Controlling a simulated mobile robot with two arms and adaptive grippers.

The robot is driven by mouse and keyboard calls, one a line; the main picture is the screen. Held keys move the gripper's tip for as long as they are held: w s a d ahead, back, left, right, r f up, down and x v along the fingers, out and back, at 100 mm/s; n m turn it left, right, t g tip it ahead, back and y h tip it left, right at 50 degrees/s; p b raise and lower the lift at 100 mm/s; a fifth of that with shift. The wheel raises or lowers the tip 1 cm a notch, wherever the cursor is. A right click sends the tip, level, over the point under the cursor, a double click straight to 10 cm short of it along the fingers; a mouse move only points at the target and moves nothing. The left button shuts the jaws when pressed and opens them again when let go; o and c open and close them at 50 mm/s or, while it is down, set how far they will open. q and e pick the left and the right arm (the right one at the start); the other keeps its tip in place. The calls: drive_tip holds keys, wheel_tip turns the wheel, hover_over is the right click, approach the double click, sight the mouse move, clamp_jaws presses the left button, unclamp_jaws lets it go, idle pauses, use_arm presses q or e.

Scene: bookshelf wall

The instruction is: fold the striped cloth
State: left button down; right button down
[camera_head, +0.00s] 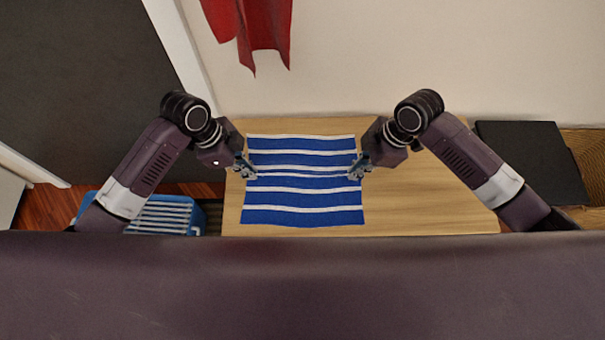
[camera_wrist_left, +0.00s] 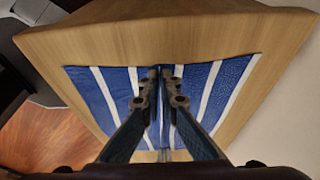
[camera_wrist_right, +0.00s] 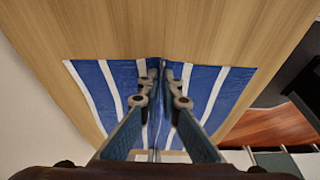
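The striped cloth (camera_head: 303,198), blue with white stripes, lies spread on the wooden table. A slight raised crease runs across its middle between my grippers. My left gripper (camera_head: 248,171) is at the middle of the cloth's left edge. In the left wrist view its fingers (camera_wrist_left: 159,78) are close together with a pinched ridge of cloth between them. My right gripper (camera_head: 357,170) is at the middle of the right edge. In the right wrist view its fingers (camera_wrist_right: 161,72) also close on a ridge of cloth. The fingertips partly hide the pinched cloth.
The wooden table (camera_head: 430,205) is bare to the right of the cloth. A blue slatted crate (camera_head: 165,215) stands on the floor at the left. A red cloth (camera_head: 255,30) hangs on the wall behind. A black flat panel (camera_head: 530,160) lies at the right.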

use_arm(q)
drive_tip(key=shift+r, duration=0.1)
